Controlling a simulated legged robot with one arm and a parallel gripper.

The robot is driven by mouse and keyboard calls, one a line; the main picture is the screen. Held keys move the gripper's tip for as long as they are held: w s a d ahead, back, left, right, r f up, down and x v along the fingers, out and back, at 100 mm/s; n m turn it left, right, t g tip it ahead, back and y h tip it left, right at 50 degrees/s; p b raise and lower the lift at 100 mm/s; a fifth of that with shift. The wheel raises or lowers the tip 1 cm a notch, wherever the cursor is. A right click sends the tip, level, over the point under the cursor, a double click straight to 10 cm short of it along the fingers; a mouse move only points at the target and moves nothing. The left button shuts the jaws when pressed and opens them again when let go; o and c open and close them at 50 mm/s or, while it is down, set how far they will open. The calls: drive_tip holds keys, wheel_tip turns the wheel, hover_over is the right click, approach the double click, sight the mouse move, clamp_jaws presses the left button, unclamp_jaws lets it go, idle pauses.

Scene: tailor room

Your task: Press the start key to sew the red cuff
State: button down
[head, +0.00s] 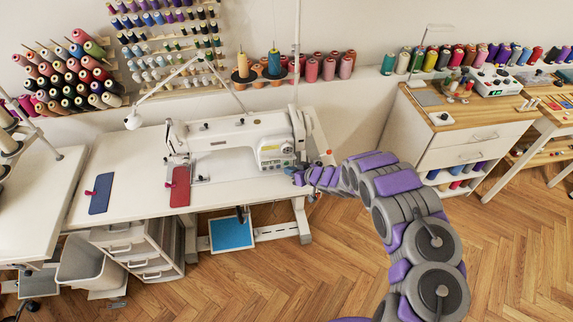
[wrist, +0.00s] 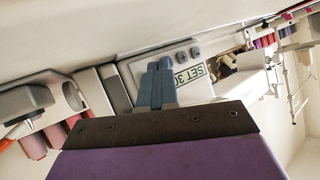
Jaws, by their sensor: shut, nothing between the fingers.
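The white sewing machine (head: 235,140) stands on the white table. The red cuff (head: 180,187) lies under its needle end, at the table's front edge. The machine's control panel (head: 274,153) is on its right part. In the wrist view the panel (wrist: 205,92) shows a display (wrist: 188,76) reading "SET 30" and small grey buttons (wrist: 188,53). My gripper (head: 298,178) is at the machine's lower right. Its blue fingers (wrist: 157,68) are shut and empty, in front of the panel, hiding part of it. I cannot tell which key is the start key or whether the fingers touch the panel.
A blue fabric piece (head: 101,194) lies on the table (head: 130,160) to the left. A blue pedal (head: 231,233) is below the table. A grey bin (head: 88,262) and drawers stand at lower left. A wooden-topped cabinet (head: 470,130) stands right. Wood floor lies open in front.

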drive_tip(key=shift+w, duration=0.1)
idle(0.5)
drive_tip(key=shift+w+a, duration=0.1)
drive_tip(key=shift+w, duration=0.15)
